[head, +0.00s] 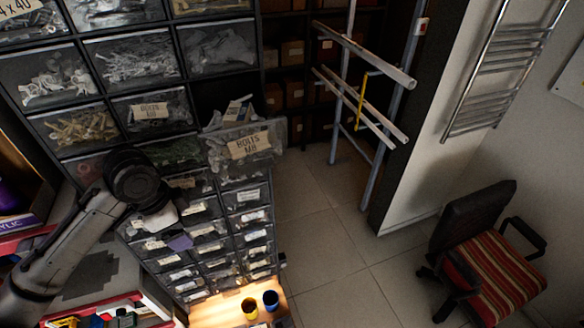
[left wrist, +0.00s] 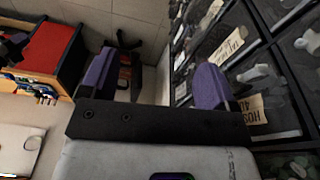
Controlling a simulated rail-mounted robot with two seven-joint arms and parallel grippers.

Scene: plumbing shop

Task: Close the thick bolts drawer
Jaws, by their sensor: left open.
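A clear-fronted drawer labelled "BOLTS M8" (head: 250,145) sticks out from the drawer cabinet, with a dark gap behind it and bolts showing at its top. A closed drawer with a similar bolts label (head: 152,111) is to its left. My left gripper (head: 180,241) is in front of the small lower drawers, below and left of the pulled-out drawer. In the left wrist view its two purple fingers (left wrist: 154,82) are apart with nothing between them. The pulled-out drawer cannot be made out for certain in the left wrist view. My right gripper is not in view.
Small labelled drawers (head: 247,217) fill the lower cabinet, above a lit wooden surface (head: 222,308) with a yellow cup (head: 249,308) and a blue cup (head: 271,299). A pipe rack (head: 365,95) stands behind. A striped chair (head: 490,275) is at right; tiled floor (head: 330,240) between is clear.

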